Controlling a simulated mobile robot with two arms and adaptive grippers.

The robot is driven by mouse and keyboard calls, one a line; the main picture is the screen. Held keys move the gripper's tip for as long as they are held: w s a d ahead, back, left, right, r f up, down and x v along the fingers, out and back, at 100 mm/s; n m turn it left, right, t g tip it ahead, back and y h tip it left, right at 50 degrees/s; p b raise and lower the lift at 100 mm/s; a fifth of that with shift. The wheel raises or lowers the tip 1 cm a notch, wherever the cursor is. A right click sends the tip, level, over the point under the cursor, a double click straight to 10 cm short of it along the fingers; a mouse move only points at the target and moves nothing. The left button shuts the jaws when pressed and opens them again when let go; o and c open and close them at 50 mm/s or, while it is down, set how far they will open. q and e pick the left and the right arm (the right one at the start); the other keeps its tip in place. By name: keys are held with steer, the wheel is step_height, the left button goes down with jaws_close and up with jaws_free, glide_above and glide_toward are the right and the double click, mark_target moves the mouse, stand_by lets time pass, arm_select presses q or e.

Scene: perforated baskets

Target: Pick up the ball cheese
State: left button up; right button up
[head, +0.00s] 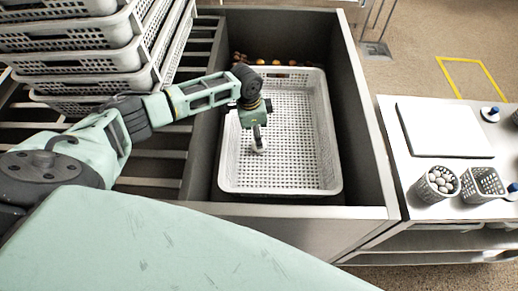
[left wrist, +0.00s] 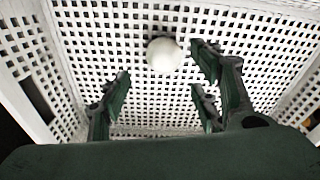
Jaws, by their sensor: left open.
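The ball cheese is a small white ball (left wrist: 163,55) on the perforated floor of the white basket (head: 329,150), seen in the left wrist view. My left gripper (head: 259,143) reaches down into the left part of this basket. In the left wrist view its dark fingers (left wrist: 156,83) are spread open with nothing between them. The ball shows beyond the gap, nearer the right fingers. In the head view the gripper largely covers that spot, and I cannot clearly make out the ball. My right gripper is in neither view.
The basket sits inside a deep grey bin (head: 348,90) with raised walls. Stacked grey baskets (head: 105,60) stand at the upper left. Small round items (head: 290,63) lie behind the basket. A side table at the right holds a white board (head: 444,130) and a cup of eggs (head: 438,183).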

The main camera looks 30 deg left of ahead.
arm_select(q)
steer(key=f, duration=0.7)
steer(key=shift+w+d+f, duration=0.2)
steer(key=shift+w+f, duration=0.05)
steer(key=shift+w, duration=0.1)
steer(key=c, duration=1.2)
steer(key=shift+r, duration=0.15)
